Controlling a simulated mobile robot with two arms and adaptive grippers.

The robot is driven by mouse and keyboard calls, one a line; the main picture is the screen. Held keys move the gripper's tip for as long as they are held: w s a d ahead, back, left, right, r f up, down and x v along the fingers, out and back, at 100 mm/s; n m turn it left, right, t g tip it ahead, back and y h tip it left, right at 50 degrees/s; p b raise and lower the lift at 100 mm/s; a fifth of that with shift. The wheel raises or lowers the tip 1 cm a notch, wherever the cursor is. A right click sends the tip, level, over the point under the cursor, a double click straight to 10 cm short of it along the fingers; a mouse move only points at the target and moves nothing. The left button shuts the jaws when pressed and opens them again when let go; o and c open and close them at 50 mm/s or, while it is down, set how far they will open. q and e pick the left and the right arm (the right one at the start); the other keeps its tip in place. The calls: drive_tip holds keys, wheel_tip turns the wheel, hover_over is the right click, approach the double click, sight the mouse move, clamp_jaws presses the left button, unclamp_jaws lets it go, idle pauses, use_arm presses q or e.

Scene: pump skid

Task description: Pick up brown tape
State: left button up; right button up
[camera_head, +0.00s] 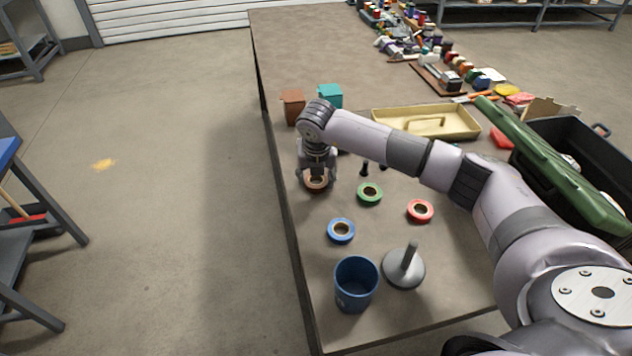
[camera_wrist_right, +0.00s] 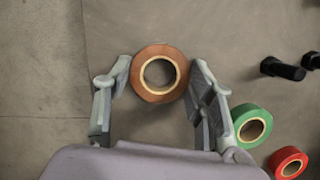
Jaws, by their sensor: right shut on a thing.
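The brown tape (camera_head: 316,184) is a flat ring near the left edge of the table. My right gripper (camera_head: 317,174) reaches down over it from above and partly hides it in the head view. In the right wrist view the brown tape (camera_wrist_right: 140,78) sits between the fingertips of the right gripper (camera_wrist_right: 160,72), one finger at each side, and the gripper is shut on it. I cannot tell whether the tape is clear of the table. My left gripper is in neither view.
Green tape (camera_head: 369,194), red tape (camera_head: 420,211) and blue tape (camera_head: 341,230) lie nearby. A blue cup (camera_head: 356,285) and a grey stand with a post (camera_head: 405,270) are in front. Brown (camera_head: 293,108) and teal (camera_head: 329,96) boxes and a yellow tray (camera_head: 437,122) stand behind.

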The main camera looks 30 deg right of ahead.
drive_tip(key=shift+c, duration=1.3)
